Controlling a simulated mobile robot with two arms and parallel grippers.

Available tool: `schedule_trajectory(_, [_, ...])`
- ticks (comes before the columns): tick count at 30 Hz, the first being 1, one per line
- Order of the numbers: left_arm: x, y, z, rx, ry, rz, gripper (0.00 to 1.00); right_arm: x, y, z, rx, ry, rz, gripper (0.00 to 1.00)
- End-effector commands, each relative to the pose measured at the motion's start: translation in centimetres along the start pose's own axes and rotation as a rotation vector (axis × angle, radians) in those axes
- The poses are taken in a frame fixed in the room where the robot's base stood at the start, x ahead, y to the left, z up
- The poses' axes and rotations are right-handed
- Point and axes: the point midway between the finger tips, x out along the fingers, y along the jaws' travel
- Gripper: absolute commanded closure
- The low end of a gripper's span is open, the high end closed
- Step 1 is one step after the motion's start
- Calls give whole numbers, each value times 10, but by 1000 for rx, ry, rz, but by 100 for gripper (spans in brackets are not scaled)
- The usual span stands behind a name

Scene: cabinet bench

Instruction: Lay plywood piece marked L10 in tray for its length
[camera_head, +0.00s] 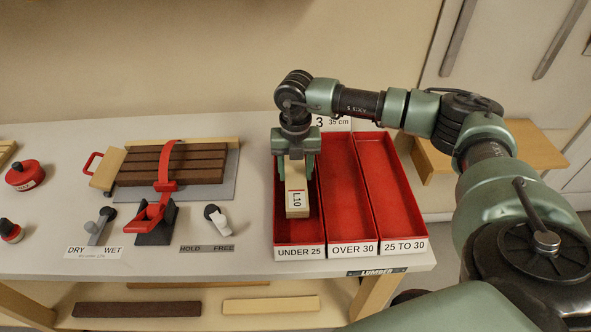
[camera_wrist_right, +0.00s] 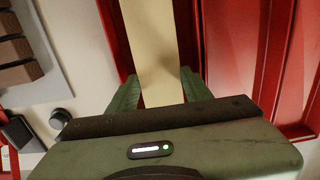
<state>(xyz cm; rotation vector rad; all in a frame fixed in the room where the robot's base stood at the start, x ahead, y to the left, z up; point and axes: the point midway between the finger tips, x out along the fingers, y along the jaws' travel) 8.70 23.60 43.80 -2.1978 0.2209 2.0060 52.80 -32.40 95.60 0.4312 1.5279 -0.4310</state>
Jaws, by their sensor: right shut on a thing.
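The pale plywood piece marked L10 (camera_head: 297,200) is in the UNDER 25 compartment area of the red tray (camera_head: 285,238), its labelled end towards the front. My right gripper (camera_head: 296,168) is shut on the piece from above, with a finger on either side. In the right wrist view the piece (camera_wrist_right: 152,50) runs between the green fingers (camera_wrist_right: 160,92). I cannot tell whether it touches the tray floor. The OVER 30 compartment (camera_head: 350,190) and the 25 TO 30 compartment (camera_head: 392,185) look empty. My left gripper is not in view.
Left of the tray, a red clamp (camera_head: 165,185) holds brown boards (camera_head: 200,163). A HOLD/FREE lever (camera_head: 218,220) and a DRY/WET lever (camera_head: 98,226) stand near the front. Loose strips (camera_head: 137,309) lie on the lower shelf. A wooden side shelf (camera_head: 520,148) is at right.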

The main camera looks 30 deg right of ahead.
Motion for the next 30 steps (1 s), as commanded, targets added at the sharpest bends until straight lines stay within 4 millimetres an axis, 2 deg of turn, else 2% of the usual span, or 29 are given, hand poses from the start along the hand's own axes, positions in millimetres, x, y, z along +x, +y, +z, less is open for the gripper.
schedule_trajectory(11, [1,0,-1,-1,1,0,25,-1,0,0,0,0,1,91])
schedule_trajectory(12, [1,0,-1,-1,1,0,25,-1,0,0,0,-1,1,45])
schedule_trajectory(14, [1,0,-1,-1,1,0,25,-1,0,0,0,-1,1,28])
schedule_trajectory(15, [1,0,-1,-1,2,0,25,-1,0,0,0,-1,1,25])
schedule_trajectory(21, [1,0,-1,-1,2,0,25,0,0,0,0,0,0,25])
schedule_trajectory(23, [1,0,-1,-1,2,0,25,0,0,0,0,0,0,30])
schedule_trajectory(30, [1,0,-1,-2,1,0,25,0,0,0,0,0,0,30])
